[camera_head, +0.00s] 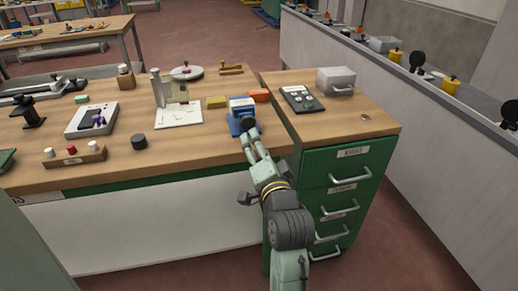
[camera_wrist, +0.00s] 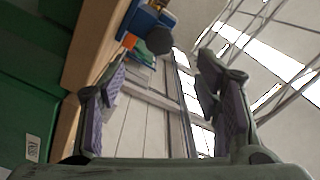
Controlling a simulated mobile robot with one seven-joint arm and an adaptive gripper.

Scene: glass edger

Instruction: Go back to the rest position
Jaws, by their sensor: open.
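My gripper (camera_head: 253,146) is at the front edge of the wooden workbench (camera_head: 200,165), close to the gap beside the drawer cabinet. In the wrist view my gripper (camera_wrist: 162,65) has its two fingers spread apart with nothing between them. A blue device (camera_head: 241,108) with a black round knob (camera_head: 247,124) is on the bench just beyond the fingertips. The blue device (camera_wrist: 145,22) and the knob (camera_wrist: 159,40) also show at the top of the wrist view, apart from the fingers.
A green drawer cabinet (camera_head: 345,185) with a wooden top stands right of my arm. It carries a grey metal box (camera_head: 336,80) and a dark control pad (camera_head: 301,98). An orange block (camera_head: 258,95) and a yellow block (camera_head: 216,102) lie near the blue device. Red floor (camera_head: 400,250) is clear at lower right.

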